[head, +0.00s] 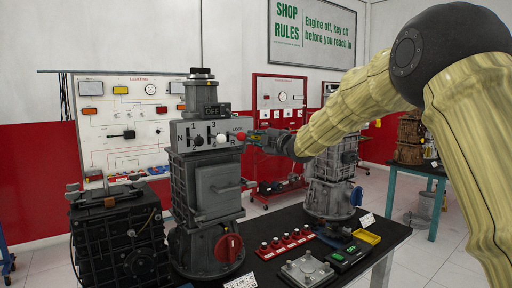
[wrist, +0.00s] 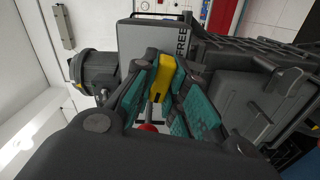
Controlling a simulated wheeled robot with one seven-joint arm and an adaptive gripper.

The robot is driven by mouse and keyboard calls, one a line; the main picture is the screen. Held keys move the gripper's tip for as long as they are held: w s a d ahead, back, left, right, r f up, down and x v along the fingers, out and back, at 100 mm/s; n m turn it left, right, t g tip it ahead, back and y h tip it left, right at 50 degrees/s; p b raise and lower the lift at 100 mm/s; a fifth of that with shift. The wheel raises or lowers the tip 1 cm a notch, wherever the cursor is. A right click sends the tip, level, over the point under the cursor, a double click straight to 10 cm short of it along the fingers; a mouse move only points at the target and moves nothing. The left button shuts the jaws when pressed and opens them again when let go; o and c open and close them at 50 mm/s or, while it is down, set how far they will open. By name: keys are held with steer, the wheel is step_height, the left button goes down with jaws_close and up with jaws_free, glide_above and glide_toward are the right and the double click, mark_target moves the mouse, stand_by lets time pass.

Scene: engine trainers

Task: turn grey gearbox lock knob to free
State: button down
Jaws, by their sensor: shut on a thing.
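The grey gearbox (head: 213,188) stands on the bench in the head view. Its upper plate (head: 180,131) bears N, 1, 2, 3, R and LOCK. My gripper (head: 262,139) is at the right end of this plate, beside the word LOCK. In the wrist view, my gripper's teal-padded fingers (wrist: 168,72) are closed around a yellow knob (wrist: 168,78), which I take for the lock knob. FREE is printed on the plate (wrist: 150,38) just beyond it. The knob is hidden behind my gripper in the head view, and which word it points to cannot be told.
A red ball knob (head: 241,136) sits close left of my gripper, with a white knob (head: 221,138) further left. A black engine block (head: 120,235) stands at left. A second grey unit (head: 332,190) stands behind right.

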steer(key=shift+a+f+n+b, duration=0.1)
steer(key=shift+f+n+b, duration=0.05)
steer(key=shift+n+b, duration=0.7)
steer(key=shift+n, duration=0.25)
steer(key=shift+b, duration=0.35)
steer(key=c, duration=1.4)
jaws_free()
steer(key=shift+c, duration=0.2)
steer(key=v, duration=1.2)
